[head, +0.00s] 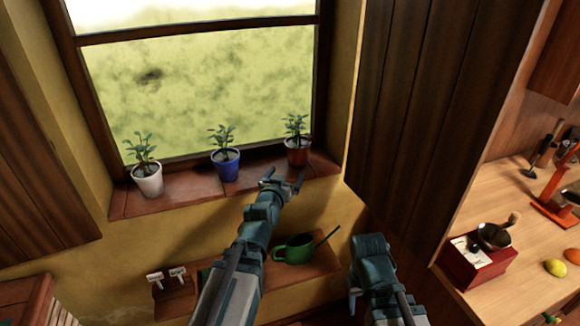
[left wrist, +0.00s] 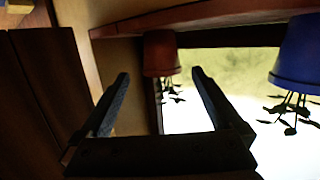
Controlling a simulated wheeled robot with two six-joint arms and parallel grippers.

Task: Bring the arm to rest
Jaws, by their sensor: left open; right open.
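My left arm reaches up from the bottom of the head view. Its gripper (head: 283,181) is open and empty, just in front of the window sill, below the red pot (head: 298,157). In the left wrist view the two fingers (left wrist: 160,75) stand apart with nothing between them. The red pot (left wrist: 160,54) appears upside down beyond them, and the blue pot (left wrist: 300,55) is to the right. My right arm (head: 372,262) is at the lower middle of the head view, and its jaws are hidden.
The brick sill (head: 190,193) also holds a white pot (head: 147,179) and the blue pot (head: 226,165). Below, a shelf (head: 235,280) holds a green watering can (head: 294,249) and small white-topped markers (head: 177,273). A dark shutter (head: 420,110) and wooden counter (head: 520,250) stand right.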

